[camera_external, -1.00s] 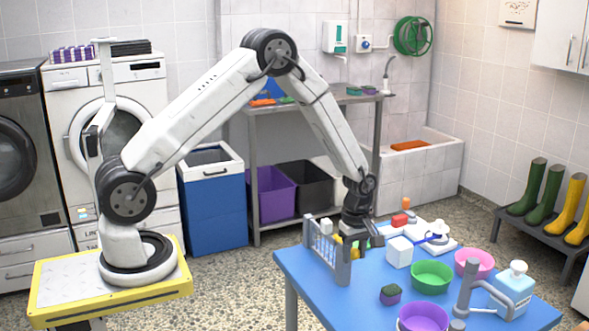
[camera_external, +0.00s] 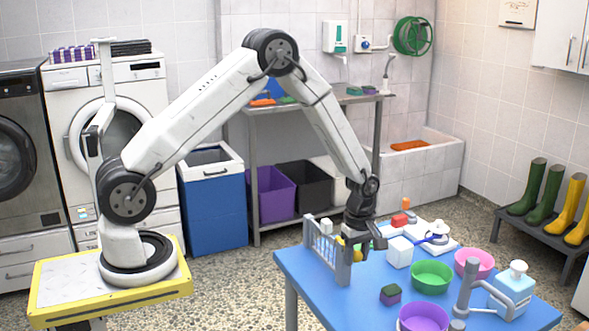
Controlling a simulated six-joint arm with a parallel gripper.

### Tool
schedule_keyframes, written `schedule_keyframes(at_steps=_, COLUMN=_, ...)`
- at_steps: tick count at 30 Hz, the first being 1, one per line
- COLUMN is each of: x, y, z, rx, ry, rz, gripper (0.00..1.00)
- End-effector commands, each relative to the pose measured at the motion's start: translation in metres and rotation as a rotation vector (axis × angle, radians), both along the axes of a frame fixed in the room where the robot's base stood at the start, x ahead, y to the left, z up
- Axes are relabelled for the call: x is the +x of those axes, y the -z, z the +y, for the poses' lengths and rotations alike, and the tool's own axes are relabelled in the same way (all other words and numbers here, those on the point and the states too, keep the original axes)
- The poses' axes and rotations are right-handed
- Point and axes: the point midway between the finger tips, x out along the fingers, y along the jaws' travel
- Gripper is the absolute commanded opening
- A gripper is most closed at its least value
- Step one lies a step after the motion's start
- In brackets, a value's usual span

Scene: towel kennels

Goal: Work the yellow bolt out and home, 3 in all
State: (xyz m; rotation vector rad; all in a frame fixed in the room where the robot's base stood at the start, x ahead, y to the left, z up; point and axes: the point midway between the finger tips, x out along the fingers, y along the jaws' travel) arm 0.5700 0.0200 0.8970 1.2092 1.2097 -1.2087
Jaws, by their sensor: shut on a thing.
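My gripper (camera_external: 362,245) points down at the near-left part of the blue table, just right of a small grey barred gate (camera_external: 327,246). It is shut on the yellow bolt (camera_external: 357,253), of which only a small yellow patch shows below the fingers. The fingers and wrist hide most of the bolt, so how far it is slid cannot be told. Another bit of yellow (camera_external: 340,240) shows between the gate and my gripper.
A white block (camera_external: 399,252) stands close to the right of my gripper. Green (camera_external: 432,275), pink (camera_external: 474,263) and purple (camera_external: 424,318) bowls, a sponge (camera_external: 390,294) and a soap bottle (camera_external: 512,290) stand on the blue table (camera_external: 325,298). A white board with red and blue parts lies behind.

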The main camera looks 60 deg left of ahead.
Motion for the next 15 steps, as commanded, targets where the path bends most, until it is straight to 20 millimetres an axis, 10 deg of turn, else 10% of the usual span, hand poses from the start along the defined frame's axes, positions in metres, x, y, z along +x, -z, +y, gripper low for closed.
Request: schedule_keyframes(at_steps=15, x=0.000, y=0.000, z=-0.014, rx=-0.001, ry=0.001, rz=-0.001, gripper=0.11)
